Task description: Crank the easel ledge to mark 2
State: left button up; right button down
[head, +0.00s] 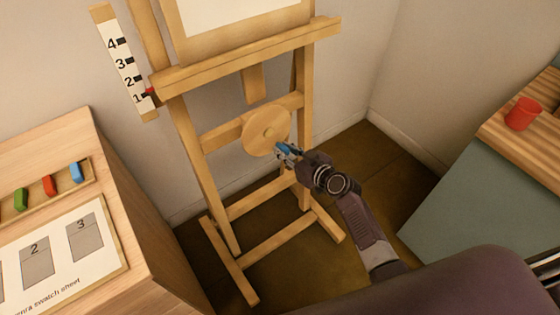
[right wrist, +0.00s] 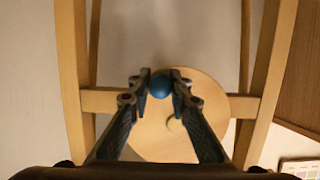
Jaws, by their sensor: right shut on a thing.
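The wooden easel stands in the middle of the head view. Its ledge (head: 250,55) carries a red pointer (head: 150,92) beside a numbered scale (head: 123,62); the pointer is just above mark 1 and below mark 2. Below the ledge is a round wooden crank disc (head: 266,130), also in the right wrist view (right wrist: 205,135). My right gripper (head: 284,152) is at the disc's lower right edge. It is shut on the blue crank knob (right wrist: 160,86), which shows between its fingertips. My left gripper is out of view.
At the left is a wooden cabinet with a swatch sheet (head: 62,262) and red, green and blue pigment pieces on a strip. A red cup (head: 522,114) stands on a wooden surface at the right. The easel's legs and crossbars surround the disc.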

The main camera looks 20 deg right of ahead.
jog(key=shift+w+d+r, duration=0.2)
jog(key=shift+d+r, duration=0.05)
jog(key=shift+d, duration=0.15)
jog(key=shift+s+f, duration=0.1)
